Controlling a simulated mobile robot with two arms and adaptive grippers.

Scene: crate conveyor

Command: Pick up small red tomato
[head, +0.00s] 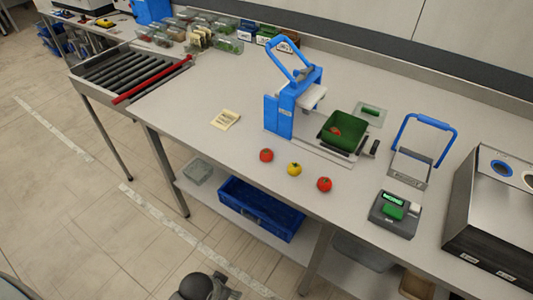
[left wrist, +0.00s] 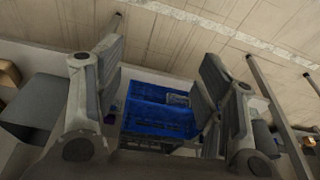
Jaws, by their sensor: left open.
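Two red tomatoes sit on the grey worktop in the head view: one on the left (head: 266,155) and one on the right (head: 324,184). A yellow tomato (head: 294,169) sits between them. The left red one looks slightly smaller, but the difference is slight. In the left wrist view my left gripper (left wrist: 162,50) has its two fingers spread apart with nothing between them. A dark part of my arm shows at the bottom edge of the head view, below and in front of the table, away from the tomatoes. No tomato shows in the left wrist view. My right gripper is not in view.
A blue slicer (head: 280,115) stands behind the tomatoes, beside a green tray (head: 338,141) holding a reddish item. A scale-like device (head: 394,214) is at right. A blue crate (head: 262,209) on the lower shelf also shows in the left wrist view (left wrist: 158,122). The worktop left of the tomatoes is mostly clear.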

